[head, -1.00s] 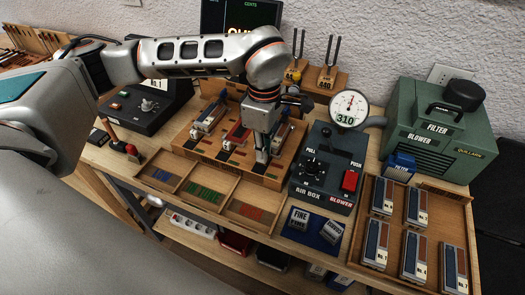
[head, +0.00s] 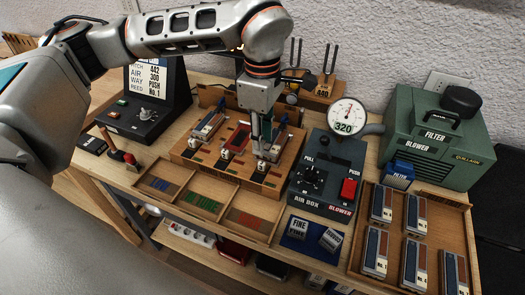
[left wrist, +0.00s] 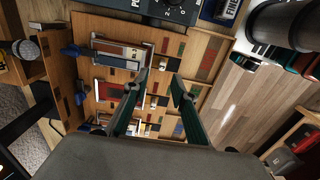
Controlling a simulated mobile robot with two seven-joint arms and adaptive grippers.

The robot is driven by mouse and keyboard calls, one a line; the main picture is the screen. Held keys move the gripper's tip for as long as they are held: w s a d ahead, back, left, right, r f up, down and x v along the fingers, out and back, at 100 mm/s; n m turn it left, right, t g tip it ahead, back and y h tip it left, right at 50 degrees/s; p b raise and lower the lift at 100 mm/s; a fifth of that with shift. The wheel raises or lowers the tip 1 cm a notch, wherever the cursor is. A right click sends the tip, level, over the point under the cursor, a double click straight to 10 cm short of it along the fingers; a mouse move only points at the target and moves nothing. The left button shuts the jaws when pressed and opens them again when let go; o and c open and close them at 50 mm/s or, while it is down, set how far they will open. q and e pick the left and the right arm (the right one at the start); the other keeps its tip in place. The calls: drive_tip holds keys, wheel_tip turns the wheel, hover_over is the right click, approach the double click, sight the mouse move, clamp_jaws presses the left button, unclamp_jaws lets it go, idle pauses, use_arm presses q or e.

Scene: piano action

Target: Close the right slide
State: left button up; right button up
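The wooden slide block (head: 185,151) holds three slides side by side. The right slide (head: 281,139), beside the air box, has a grey frame and is partly hidden by my left gripper in the head view. It also shows at the top of the block in the left wrist view (left wrist: 124,54). The middle slide (head: 236,138) shows a red bed. My left gripper (head: 262,155) points down at the front end of the right slide. In the left wrist view its two fingers (left wrist: 159,75) are apart, with nothing clearly held between them. My right gripper is not in view.
The black air box (head: 322,175) with knobs, a red switch and a gauge (head: 346,117) reading 320 stands close to the right. A tray of reeds (head: 455,195) lies farther right. A compartment tray (head: 172,200) sits in front of the block.

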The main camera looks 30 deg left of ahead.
use_arm(q)
wheel_tip(320, 180, up, 5)
idle(0.3)
idle(0.4)
